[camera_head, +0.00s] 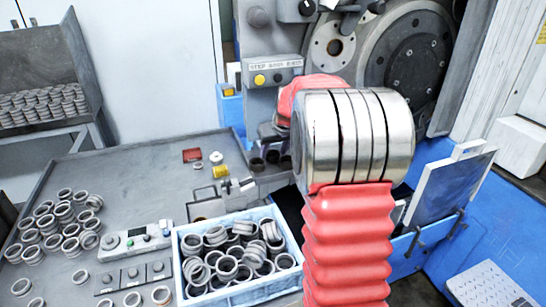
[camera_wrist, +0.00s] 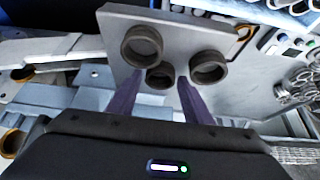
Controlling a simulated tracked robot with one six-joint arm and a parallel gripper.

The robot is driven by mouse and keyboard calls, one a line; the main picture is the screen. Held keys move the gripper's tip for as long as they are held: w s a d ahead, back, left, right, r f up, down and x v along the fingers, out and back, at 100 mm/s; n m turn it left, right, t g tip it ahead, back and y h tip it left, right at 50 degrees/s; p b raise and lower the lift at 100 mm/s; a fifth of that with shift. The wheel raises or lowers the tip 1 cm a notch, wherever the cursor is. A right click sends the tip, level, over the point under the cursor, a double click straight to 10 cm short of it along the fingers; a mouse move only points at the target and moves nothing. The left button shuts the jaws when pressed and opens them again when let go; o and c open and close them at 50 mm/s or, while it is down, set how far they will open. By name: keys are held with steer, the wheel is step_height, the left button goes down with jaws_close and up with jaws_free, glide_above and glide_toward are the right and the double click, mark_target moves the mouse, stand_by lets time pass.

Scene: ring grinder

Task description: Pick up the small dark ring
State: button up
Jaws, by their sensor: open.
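Three small dark rings sit close together on a grey plate (camera_wrist: 185,25) in the wrist view: a left ring (camera_wrist: 142,40), a smaller-looking middle ring (camera_wrist: 160,78) and a right ring (camera_wrist: 208,68). I cannot tell which one the task means. My gripper (camera_wrist: 160,80) is open, its two purple fingers pointing toward the rings. The middle ring shows between the fingertips; whether they touch it is unclear.
A blue-white crate (camera_head: 183,262) full of rings stands in front on the grey table (camera_head: 135,190). Many loose rings (camera_head: 62,215) lie at the left. A control panel (camera_head: 135,240) is beside the crate. The grinder (camera_head: 258,50) rises behind my arm.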

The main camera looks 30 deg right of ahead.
steer(key=shift+c, duration=0.4)
steer(key=c, duration=0.9)
step_height(320, 180, up, 10)
steer(key=shift+s, duration=0.15)
stand_by(0.4)
glide_toward(274, 161)
steer(key=shift+s+a+r, duration=0.75)
steer(key=shift+s+r, duration=1.55)
steer(key=shift+s, duration=1.55)
steer(key=shift+s, duration=0.1)
